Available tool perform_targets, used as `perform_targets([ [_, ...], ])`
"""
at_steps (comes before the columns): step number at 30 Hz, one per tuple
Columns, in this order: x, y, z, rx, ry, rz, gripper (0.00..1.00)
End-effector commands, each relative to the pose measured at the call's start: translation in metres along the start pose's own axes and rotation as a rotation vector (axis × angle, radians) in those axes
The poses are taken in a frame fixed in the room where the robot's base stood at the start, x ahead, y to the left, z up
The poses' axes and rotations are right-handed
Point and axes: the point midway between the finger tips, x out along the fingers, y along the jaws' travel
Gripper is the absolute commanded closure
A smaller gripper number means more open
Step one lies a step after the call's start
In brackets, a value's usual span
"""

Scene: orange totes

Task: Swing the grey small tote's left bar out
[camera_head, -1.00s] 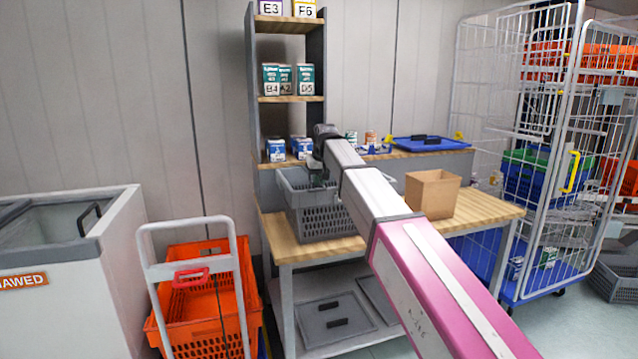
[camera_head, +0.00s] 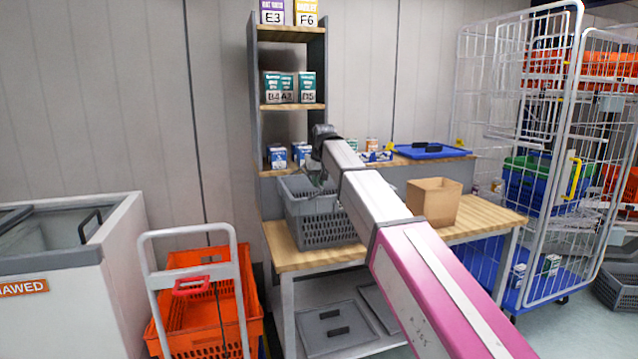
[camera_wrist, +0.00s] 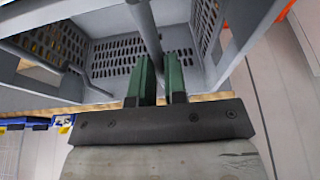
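The grey small tote (camera_head: 322,229) stands upright on the left part of the wooden table. In the wrist view its perforated inner wall (camera_wrist: 115,58) shows behind my fingers. A grey bar (camera_wrist: 147,28) of the tote passes between my two green fingertips; it appears to be the left bar. My gripper (camera_wrist: 161,72) is narrowed onto this bar, with no clear gap beside it. A second grey bar (camera_wrist: 38,58) crosses the tote on the left of the wrist view. In the head view my gripper (camera_head: 318,178) is over the tote's rim, small and partly hidden by my arm.
A cardboard box (camera_head: 433,203) stands on the table (camera_head: 487,217) right of the tote. A shelf rack (camera_head: 315,60) rises behind. An orange tote (camera_head: 190,310) on a trolley stands in front at left. A wire roll cage (camera_head: 545,150) is at right.

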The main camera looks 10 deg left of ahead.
Motion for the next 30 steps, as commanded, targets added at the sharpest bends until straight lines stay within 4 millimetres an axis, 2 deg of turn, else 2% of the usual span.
perform_targets([
  [7, -0.012, -0.011, -0.005, -0.002, 0.000, -0.002, 0.92],
  [17, -0.013, -0.013, -0.005, -0.001, 0.000, -0.002, 0.92],
  [30, -0.024, -0.034, -0.009, -0.001, 0.000, -0.002, 0.91],
])
